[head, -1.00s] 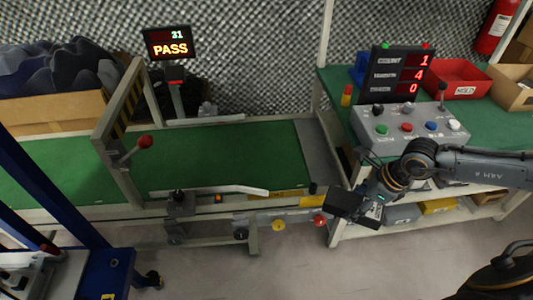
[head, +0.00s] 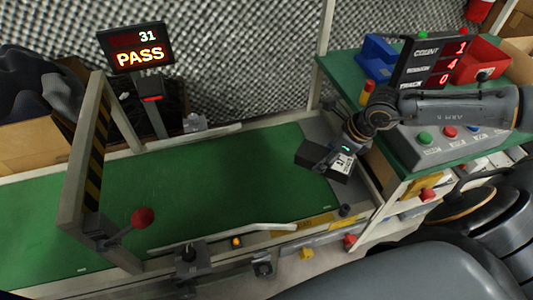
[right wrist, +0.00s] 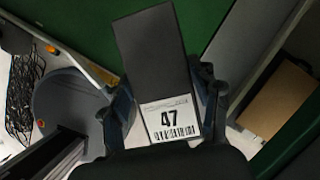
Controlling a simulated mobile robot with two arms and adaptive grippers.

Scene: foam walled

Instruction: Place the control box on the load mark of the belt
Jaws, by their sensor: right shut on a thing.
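The control box (head: 312,156) is a flat dark box with a white label reading 47. My right gripper (head: 341,158) is shut on its labelled end. In the right wrist view the box (right wrist: 150,45) points away from me, with a finger on each side. In the head view it overlaps the right end of the green belt (head: 220,185), near the grey end plate (head: 317,131). I cannot tell whether it touches the belt. I cannot clearly make out a load mark on the belt surface. My left gripper is not in view.
A striped gate post (head: 88,160) with a red-knobbed lever (head: 142,217) stands over the belt. A PASS display (head: 137,48) is behind. Front rail has a pale guide bar (head: 250,227). At right, a bench holds a button panel (head: 440,145), blue bin (head: 376,58) and red bin (head: 481,60).

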